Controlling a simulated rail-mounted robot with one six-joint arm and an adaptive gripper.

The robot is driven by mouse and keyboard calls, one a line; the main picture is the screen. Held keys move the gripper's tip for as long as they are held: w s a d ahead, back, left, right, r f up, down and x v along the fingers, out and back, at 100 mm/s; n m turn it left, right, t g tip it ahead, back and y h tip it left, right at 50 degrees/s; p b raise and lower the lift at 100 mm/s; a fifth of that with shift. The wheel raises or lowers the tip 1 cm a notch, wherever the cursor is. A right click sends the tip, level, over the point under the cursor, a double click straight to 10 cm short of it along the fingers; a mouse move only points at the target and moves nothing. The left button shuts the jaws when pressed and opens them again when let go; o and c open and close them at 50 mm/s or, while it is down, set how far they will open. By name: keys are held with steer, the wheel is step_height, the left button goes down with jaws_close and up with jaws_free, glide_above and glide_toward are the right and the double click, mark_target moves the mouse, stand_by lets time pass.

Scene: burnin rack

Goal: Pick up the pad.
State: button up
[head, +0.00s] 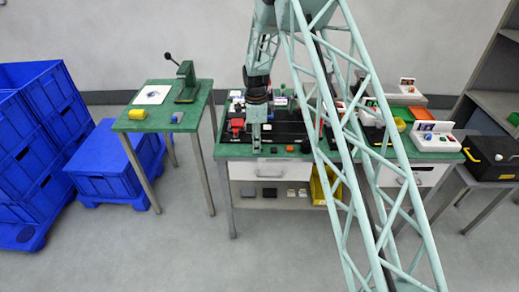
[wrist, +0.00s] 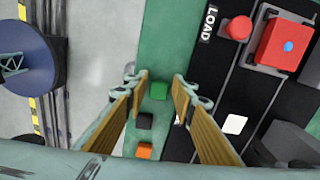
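I cannot tell for sure which thing is the pad. In the wrist view, small square pieces lie on the green bench top: a green one (wrist: 158,89), a black one (wrist: 145,121) and an orange one (wrist: 144,151). A white square (wrist: 234,124) lies on the black panel to the right. My gripper (wrist: 158,82) is open, with its two fingers apart and nothing held between them. In that view the green piece shows in the gap near the fingertips. In the head view my gripper (head: 256,144) is over the front left of the middle bench.
A red box (wrist: 284,45) and a red knob (wrist: 236,28) stand on the black panel, marked LOAD. The middle bench (head: 235,150) has a shelf below. A side table (head: 128,124) and blue crates (head: 30,160) stand left. Floor lies between side table and bench.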

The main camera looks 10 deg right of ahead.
steer(key=shift+c, duration=0.2)
steer(key=c, duration=0.3)
steer(key=shift+c, duration=0.2)
steer(key=shift+r, duration=0.1)
steer(key=shift+r, duration=1.55)
steer(key=shift+s+r+p, duration=0.15)
steer(key=shift+p, duration=0.15)
steer(key=s+r, duration=0.1)
steer(key=s, duration=1.4)
steer(key=shift+s+a+r, duration=0.2)
steer(key=shift+s+a, duration=0.15)
steer(key=shift+a, duration=0.1)
steer(key=shift+w, duration=0.1)
